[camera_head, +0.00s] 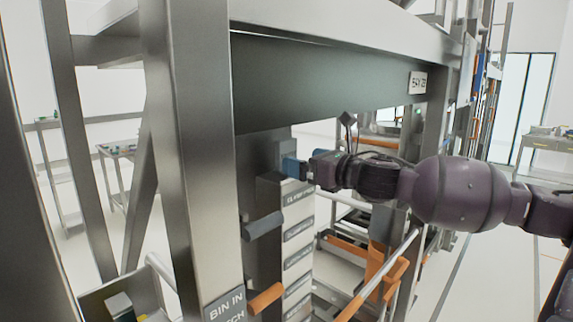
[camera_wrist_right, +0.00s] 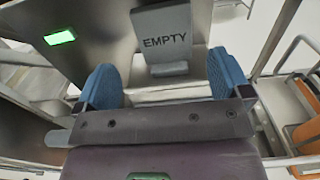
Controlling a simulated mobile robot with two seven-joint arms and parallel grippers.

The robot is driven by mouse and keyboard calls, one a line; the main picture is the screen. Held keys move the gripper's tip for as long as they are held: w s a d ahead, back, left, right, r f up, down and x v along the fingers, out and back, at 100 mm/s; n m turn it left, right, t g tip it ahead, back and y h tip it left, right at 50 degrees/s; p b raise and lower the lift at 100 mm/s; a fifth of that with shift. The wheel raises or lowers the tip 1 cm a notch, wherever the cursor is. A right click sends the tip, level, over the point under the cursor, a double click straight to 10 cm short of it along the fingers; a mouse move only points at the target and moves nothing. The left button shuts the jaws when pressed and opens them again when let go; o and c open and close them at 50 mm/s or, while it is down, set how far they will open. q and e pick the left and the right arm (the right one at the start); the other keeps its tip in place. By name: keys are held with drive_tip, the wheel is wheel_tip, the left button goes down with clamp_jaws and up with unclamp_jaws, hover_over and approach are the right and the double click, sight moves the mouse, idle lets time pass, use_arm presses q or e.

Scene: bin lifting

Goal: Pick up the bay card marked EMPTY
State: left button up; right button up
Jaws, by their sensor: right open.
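The bay card marked EMPTY (camera_wrist_right: 166,22) is a grey plate with dark lettering, standing in front of a metal panel at the top middle of the right wrist view. My right gripper (camera_wrist_right: 164,80) is open, with one blue finger to each side of the card's lower part and the card a little beyond the fingertips. Nothing shows held between the fingers. In the head view my right gripper (camera_head: 293,168) reaches in from the right to the rack post, and the card's lettering cannot be read there. My left gripper is not in view.
A green lit indicator (camera_wrist_right: 60,37) is on the panel left of the card. Below the gripper in the head view is a stack of labelled plates (camera_head: 298,228). A grey peg (camera_head: 263,226) and an orange peg (camera_head: 266,298) stick out nearby. A rack beam (camera_head: 340,85) crosses above.

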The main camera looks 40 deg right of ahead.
sight(289, 154)
drive_tip(key=shift+w+d+r+p, duration=0.1)
drive_tip(key=shift+w+r+p, duration=0.15)
drive_tip(key=shift+w, duration=0.9)
drive_tip(key=shift+w+r+p, duration=0.1)
drive_tip(key=shift+w+p, duration=0.15)
drive_tip(key=shift+w, duration=0.9)
drive_tip(key=shift+w+f, duration=0.1)
drive_tip(key=shift+w, duration=0.9)
drive_tip(key=shift+c, duration=0.3)
drive_tip(key=c, duration=1)
